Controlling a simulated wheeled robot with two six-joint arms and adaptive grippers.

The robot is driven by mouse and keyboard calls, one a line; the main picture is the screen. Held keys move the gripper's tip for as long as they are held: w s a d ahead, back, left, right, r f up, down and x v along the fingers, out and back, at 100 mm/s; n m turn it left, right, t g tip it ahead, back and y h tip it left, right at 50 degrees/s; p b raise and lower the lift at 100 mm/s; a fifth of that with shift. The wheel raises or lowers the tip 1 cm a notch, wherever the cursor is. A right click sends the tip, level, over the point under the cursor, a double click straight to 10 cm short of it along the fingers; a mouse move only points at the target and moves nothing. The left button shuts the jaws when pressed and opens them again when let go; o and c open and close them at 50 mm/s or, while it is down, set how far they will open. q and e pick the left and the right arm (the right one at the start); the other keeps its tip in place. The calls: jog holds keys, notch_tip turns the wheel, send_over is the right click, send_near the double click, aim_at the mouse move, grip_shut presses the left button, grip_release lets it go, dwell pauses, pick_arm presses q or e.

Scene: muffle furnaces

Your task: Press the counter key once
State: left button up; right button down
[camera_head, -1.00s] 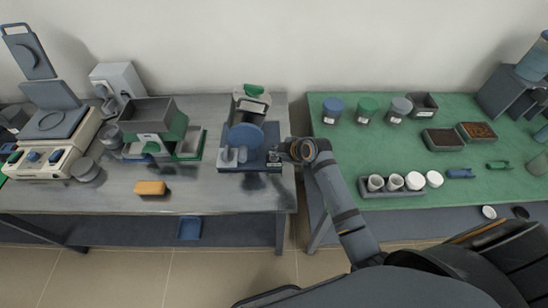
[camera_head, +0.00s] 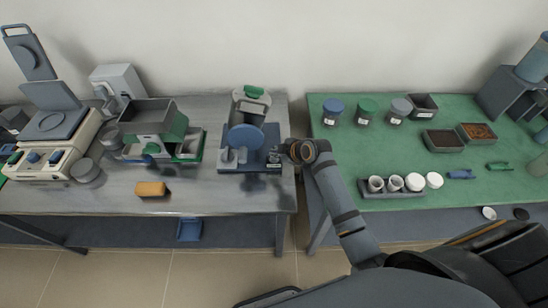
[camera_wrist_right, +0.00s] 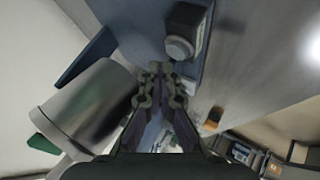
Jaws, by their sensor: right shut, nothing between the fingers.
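A machine on a dark blue base (camera_head: 245,164) stands at the right end of the grey bench. It has a blue disc (camera_head: 246,138) and a grey drum with a green part (camera_head: 251,97). A small dark block (camera_head: 274,157) is at the base's right corner. In the right wrist view a dark block with a round grey button (camera_wrist_right: 179,47), perhaps the counter key, sits on the blue base. My right gripper (camera_wrist_right: 157,70) is shut and empty, apart from the button in that picture. In the head view its fingers are small, beside the block. My left gripper is out of view.
A grey and green hopper machine (camera_head: 150,118) and an orange block (camera_head: 151,188) are to the left on the grey bench. A green-topped bench (camera_head: 400,165) with jars, trays and cups is to the right. A narrow gap separates the benches.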

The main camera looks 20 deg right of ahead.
aim_at(276, 159)
jog(key=shift+f, duration=0.1)
jog(key=shift+f, duration=0.3)
jog(key=shift+f+b, duration=0.5)
dwell(0.8)
jog(key=shift+r+p, duration=0.9)
notch_tip(276, 159, up, 5)
jog(key=p, duration=0.5)
jog(key=shift+r, duration=0.1)
